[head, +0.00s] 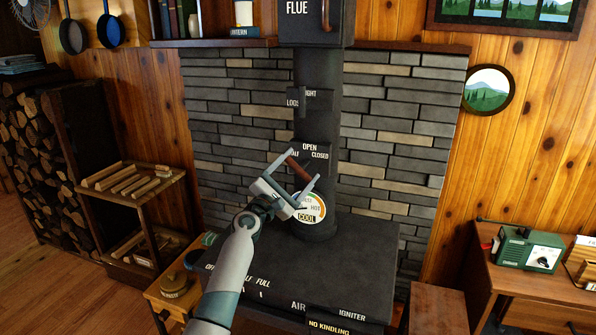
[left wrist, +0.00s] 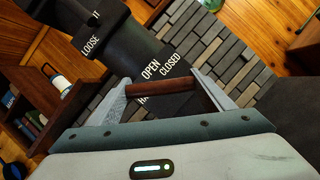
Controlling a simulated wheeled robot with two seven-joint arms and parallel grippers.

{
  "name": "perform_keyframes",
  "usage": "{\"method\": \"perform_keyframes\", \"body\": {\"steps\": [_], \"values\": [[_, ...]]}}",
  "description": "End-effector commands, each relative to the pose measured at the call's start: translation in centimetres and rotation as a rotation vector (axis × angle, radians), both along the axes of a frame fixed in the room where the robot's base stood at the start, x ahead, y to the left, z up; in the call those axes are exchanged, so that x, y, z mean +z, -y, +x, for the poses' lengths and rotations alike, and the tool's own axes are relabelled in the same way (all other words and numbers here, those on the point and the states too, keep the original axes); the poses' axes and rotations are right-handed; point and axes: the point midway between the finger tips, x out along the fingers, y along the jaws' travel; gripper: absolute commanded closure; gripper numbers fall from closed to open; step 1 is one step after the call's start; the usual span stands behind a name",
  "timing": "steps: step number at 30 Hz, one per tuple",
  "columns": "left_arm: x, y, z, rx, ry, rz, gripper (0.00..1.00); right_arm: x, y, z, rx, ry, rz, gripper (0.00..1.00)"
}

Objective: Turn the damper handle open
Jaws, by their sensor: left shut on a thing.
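The damper handle (head: 299,169) is a reddish-brown wooden bar in front of the dark stove pipe (head: 317,80). It slants down to the right in the head view, just below the damper plate (head: 316,148) marked OPEN and CLOSED; a third word at its left is partly hidden. My left gripper (head: 296,172) is shut on the handle, one finger at each end. In the left wrist view the handle (left wrist: 160,88) lies across between the two fingertips, and the plate (left wrist: 158,67) shows behind it. My right gripper is not in view.
A round gauge (head: 309,209) marked COOL sits on the pipe just below my left gripper. A LOOSE plate (head: 318,99) is higher up, under the FLUE box (head: 312,22). The black stove top (head: 350,250) lies below. Wood shelves (head: 130,185) stand left, a desk (head: 535,275) right.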

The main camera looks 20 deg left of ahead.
Motion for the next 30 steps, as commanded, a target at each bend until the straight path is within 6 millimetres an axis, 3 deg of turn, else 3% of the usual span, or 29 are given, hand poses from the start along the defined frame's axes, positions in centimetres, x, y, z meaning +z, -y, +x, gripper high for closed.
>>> {"method": "perform_keyframes", "body": {"steps": [18,30], "values": [[0.3,0.4,0.0,-0.001,0.019,0.582,0.48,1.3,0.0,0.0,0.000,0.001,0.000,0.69],[0.1,0.7,0.0,-0.003,0.027,0.830,0.48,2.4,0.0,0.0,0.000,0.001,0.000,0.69]]}}
